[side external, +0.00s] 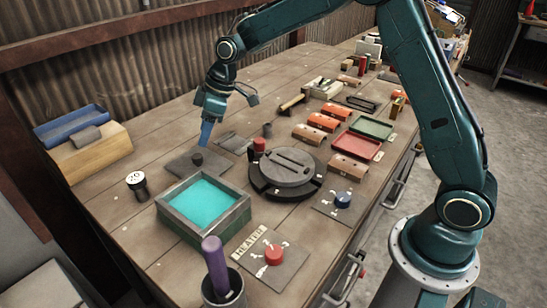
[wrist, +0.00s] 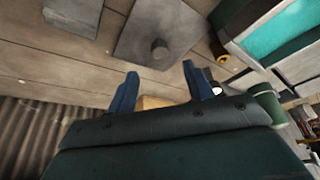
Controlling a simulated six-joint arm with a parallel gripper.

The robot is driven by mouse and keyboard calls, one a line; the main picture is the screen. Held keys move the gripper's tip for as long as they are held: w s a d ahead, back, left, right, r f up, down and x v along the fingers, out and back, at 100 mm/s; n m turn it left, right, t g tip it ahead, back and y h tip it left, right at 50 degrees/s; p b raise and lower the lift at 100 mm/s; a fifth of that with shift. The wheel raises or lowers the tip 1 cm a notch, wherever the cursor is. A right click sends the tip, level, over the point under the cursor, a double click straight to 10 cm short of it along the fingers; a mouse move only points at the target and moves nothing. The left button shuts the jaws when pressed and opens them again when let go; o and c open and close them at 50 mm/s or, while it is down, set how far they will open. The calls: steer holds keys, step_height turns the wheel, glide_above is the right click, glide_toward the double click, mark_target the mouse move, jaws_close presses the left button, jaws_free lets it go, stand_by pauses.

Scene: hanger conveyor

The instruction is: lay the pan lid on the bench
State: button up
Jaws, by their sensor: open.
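The pan lid (side external: 182,166) is a flat dark-grey square plate with a short round knob on top. It lies flat on the bench, behind and left of an open square pan (side external: 168,214) filled with turquoise. In the wrist view the lid (wrist: 180,32) is ahead of the fingers, its knob near the middle, and the pan (wrist: 225,45) is at the upper right. My gripper (side external: 207,134) is just above the lid, with its blue fingers pointing down.
A round dark turntable (side external: 287,172) stands right of the pan. A small grey plate (side external: 233,143) lies behind the lid. A black-and-white cylinder (side external: 137,184) stands left of the pan, and a wooden block with a blue tray (side external: 88,149) is further left.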

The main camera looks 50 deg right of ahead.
steer(key=v, duration=0.6)
steer(key=shift+r, duration=0.2)
steer(key=shift+s+d, duration=0.1)
steer(key=shift+s, duration=0.05)
steer(key=s+d+r+m+t+h, duration=0.1)
steer(key=s+r+m, duration=0.1)
steer(key=s+r, duration=0.5)
steer(key=s+d+r+m+h, duration=0.1)
steer(key=s+d+r+m, duration=0.1)
steer(key=s, duration=0.9)
steer(key=s+d+f+m, duration=0.1)
steer(key=s+m, duration=0.1)
steer(key=s, duration=0.6)
steer(key=s+d+f+m+t+h, duration=0.1)
steer(key=s+m, duration=0.2)
steer(key=s, duration=0.6)
steer(key=shift+d+f, duration=0.3)
steer(key=shift+d, duration=0.1)
